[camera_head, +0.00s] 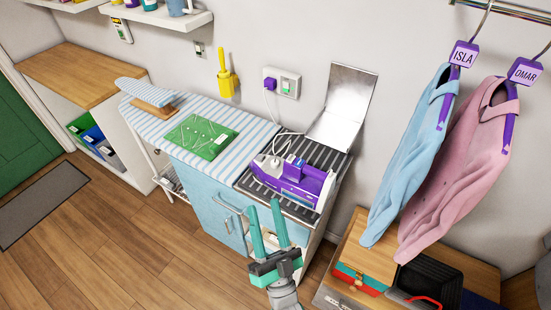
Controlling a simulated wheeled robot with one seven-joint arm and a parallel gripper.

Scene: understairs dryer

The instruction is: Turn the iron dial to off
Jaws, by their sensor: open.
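A purple iron (302,180) rests on a dark ribbed stand (244,185) at the right end of the ironing station. A white cord runs from it up to a wall socket. A small blue part with a light top shows on the iron (293,166). I cannot make out which part is the dial or its setting. My gripper (266,206) is open and empty, in front of the cabinet. Its two teal fingers point up toward the iron. In the picture they end just below the iron, and I cannot tell the distance in depth.
A striped ironing board (180,110) with a green folded item (202,137) lies left of the stand. A raised metal panel (343,105) stands behind the iron. Blue (405,160) and pink (455,180) shirts hang at right. Wooden floor (110,240) is open at left.

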